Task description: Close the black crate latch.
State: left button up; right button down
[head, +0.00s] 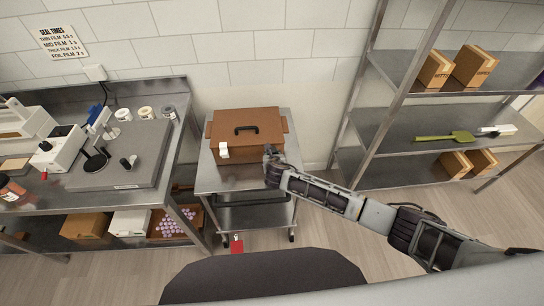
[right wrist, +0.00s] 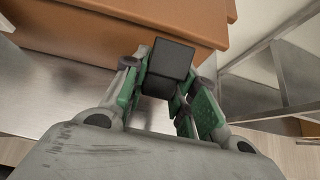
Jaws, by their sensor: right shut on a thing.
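A brown crate (head: 258,133) with a black handle (head: 246,129) on its lid stands on a steel cart. A white latch (head: 224,150) sits at its front left. My right gripper (head: 270,158) is at the crate's front right corner. In the right wrist view, my right gripper (right wrist: 162,82) is shut on the black latch (right wrist: 173,58), a dark block at the crate's front (right wrist: 110,25). I cannot tell how the latch meets the lid. My left gripper is not in view.
The steel cart (head: 219,181) has bare top in front of the crate. A steel bench (head: 105,203) with a sealing machine (head: 122,165) stands at left.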

jog(key=c, duration=1.1)
grip_release()
jog(key=shift+s+r, duration=0.15)
jog(key=shift+s, duration=0.05)
jog(key=shift+v, duration=5.8)
